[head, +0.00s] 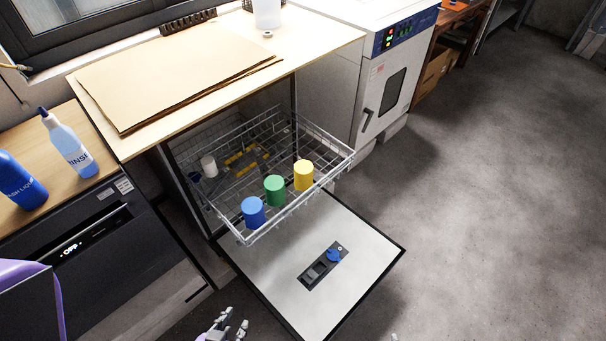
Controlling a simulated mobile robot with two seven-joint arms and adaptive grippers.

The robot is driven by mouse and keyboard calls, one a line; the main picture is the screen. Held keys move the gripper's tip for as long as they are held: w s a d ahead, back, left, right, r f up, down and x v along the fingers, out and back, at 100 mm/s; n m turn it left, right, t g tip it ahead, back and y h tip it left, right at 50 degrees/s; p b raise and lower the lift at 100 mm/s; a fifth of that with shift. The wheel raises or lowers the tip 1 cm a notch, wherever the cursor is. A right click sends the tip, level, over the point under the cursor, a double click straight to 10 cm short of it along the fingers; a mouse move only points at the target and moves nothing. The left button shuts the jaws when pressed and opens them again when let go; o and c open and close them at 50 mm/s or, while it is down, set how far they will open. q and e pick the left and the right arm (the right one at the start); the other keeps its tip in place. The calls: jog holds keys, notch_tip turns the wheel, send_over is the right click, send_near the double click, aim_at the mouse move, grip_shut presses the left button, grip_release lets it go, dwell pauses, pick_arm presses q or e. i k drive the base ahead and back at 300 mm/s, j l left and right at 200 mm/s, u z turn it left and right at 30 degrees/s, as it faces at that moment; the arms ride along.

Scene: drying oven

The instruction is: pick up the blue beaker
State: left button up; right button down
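The blue beaker (253,212) stands at the front left corner of the pulled-out wire rack (330,150). A green beaker (274,190) and a yellow beaker (303,175) stand in a row to its right. My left gripper (233,324) is at the bottom edge, below and apart from the blue beaker. Its fingertips look spread with nothing between them, and the rest is cut off by the frame. A small pale tip at the bottom edge, right of the door, may be my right gripper (394,337); its state does not show.
The dishwasher door (350,265) lies open below the rack. A wooden counter (310,40) overhangs the rack's back. A rinse bottle (70,145) and a blue bottle (20,182) stand at left. A white oven (385,90) stands behind right. The floor at right is clear.

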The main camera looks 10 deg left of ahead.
aim_at(252, 207)
jog(key=j+z, duration=0.1)
jog(key=z, duration=0.3)
jog(key=j+z, duration=0.15)
jog(key=z, duration=0.25)
jog(key=j+z, duration=0.1)
jog(key=z, duration=0.3)
jog(key=k+j, duration=0.2)
jog(key=j, duration=0.2)
jog(key=k+j, duration=0.15)
jog(key=j, duration=0.2)
jog(key=k+j, duration=0.2)
jog(key=j, duration=0.2)
jog(key=k+j, duration=0.15)
jog(key=j, duration=0.25)
jog(key=i+j, duration=0.2)
jog(key=i, duration=0.25)
